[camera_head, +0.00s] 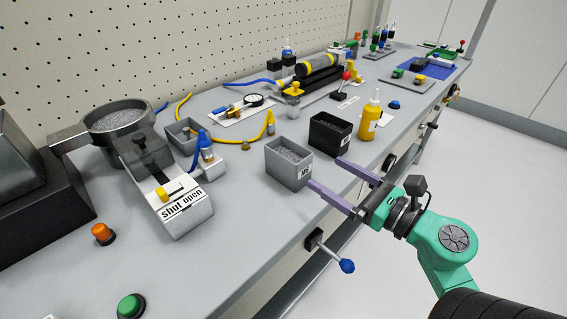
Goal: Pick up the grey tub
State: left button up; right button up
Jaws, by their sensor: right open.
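The grey tub (288,171) is a small open-topped box with a white label, filled with grey pieces, standing upright near the front edge of the bench. My right gripper (325,176) comes in from the right with two long purple fingers spread apart. Its near fingertip is close to the tub's right front corner, and its far fingertip is by the base of the black tub. Nothing is between the fingers. I cannot tell whether a finger touches the grey tub. My left gripper is not in view.
A black tub (330,134) stands just behind and right of the grey tub, with a yellow bottle (369,118) beyond it. A shut/open slide unit (172,200) and another grey box (182,135) lie to the left. A blue-knobbed lever (330,254) sticks out below the bench edge.

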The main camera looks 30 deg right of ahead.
aim_at(305, 159)
jog(key=w, duration=0.1)
jog(key=w+a+p, duration=0.1)
jog(key=w, duration=0.1)
jog(key=w+a+r, duration=0.1)
jog(key=shift+w+r+p, duration=0.1)
jog(key=shift+w+p, duration=0.2)
jog(key=shift+p, duration=0.1)
jog(key=shift+w+a+p, duration=0.4)
jog(key=shift+w+a, duration=0.2)
jog(key=shift+w, duration=0.3)
jog(key=p+x, duration=0.2)
jog(key=x, duration=0.2)
jog(key=shift+w, duration=0.45)
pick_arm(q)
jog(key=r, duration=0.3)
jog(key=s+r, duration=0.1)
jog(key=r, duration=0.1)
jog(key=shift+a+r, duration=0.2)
pick_arm(e)
jog(key=shift+a, duration=0.15)
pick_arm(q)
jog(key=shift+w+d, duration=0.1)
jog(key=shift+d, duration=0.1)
pick_arm(e)
grip_shut()
